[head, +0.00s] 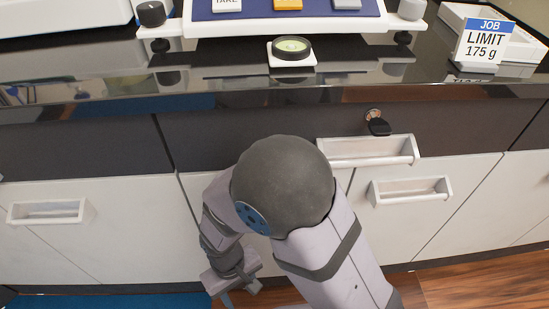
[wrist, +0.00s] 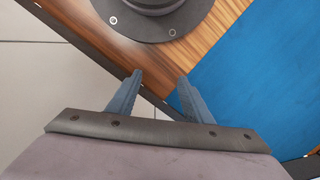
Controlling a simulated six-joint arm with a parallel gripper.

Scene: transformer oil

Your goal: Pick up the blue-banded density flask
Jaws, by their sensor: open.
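No blue-banded density flask shows in either view. My gripper (wrist: 160,82) is open and empty in the wrist view, its two fingers apart above the floor. In the head view my gripper (head: 226,297) hangs low in front of the cabinet fronts, partly cut off by the bottom edge of the picture.
A dark glossy counter (head: 120,105) runs across the head view. On it are a small round level (head: 291,47), a rack with labelled pads (head: 288,5) and a "JOB LIMIT 175 g" sign (head: 484,42). Drawer handles (head: 368,150) stick out below. A blue mat (wrist: 245,75) lies on the floor.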

